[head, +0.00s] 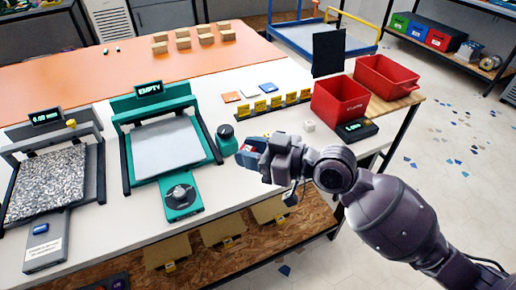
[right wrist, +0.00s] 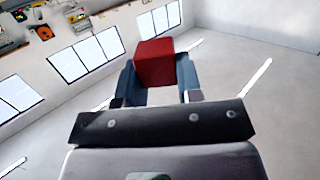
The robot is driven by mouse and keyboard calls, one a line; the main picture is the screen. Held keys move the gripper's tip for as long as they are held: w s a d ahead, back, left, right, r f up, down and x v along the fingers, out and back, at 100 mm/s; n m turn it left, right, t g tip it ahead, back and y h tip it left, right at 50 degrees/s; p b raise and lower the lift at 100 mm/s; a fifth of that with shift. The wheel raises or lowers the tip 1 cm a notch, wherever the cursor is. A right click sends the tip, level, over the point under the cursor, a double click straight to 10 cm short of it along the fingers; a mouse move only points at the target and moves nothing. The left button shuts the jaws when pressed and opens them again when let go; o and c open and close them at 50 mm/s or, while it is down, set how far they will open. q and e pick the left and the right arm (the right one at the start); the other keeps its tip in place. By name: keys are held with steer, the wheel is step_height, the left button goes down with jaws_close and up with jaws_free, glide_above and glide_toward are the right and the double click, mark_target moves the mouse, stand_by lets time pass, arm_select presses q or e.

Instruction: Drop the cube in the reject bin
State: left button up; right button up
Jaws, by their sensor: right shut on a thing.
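My right gripper (head: 252,153) is shut on a red cube (right wrist: 154,62). In the head view the gripper hides most of the cube; a bit of red (head: 249,148) shows between the fingers, over the table beside the teal printer. In the right wrist view (right wrist: 158,85) the cube sits between the two fingertips. The near red bin (head: 340,107) stands right of and beyond the gripper, with small unreadable lettering on its front. A second red bin (head: 387,76) stands behind it to the right. I cannot tell which is the reject bin. My left gripper is not in view.
A small white cube (head: 309,126) and a black display unit (head: 357,129) stand in front of the near bin. A row of yellow tags (head: 275,104), a dark knob (head: 226,134) and the teal printer (head: 165,145) are left. A black panel (head: 328,52) rises behind the bins.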

steer(key=shift+w+a+f, duration=0.1)
steer(key=shift+w+f, duration=0.1)
steer(key=shift+n+g, duration=0.3)
steer(key=shift+g, duration=0.1)
steer(key=shift+s+d+n+g+y, duration=0.2)
steer(key=shift+d+n+g+y, duration=0.1)
steer(key=shift+d+n+g, duration=0.5)
steer(key=shift+s+d+n+g+y, duration=0.25)
steer(key=shift+n+g, duration=0.35)
steer(key=shift+g, duration=0.45)
steer(key=shift+s+d+n+g+y, duration=0.15)
steer(key=shift+d+n+g+y, duration=0.2)
steer(key=shift+d+n+g, duration=0.45)
steer(key=shift+a, duration=0.2)
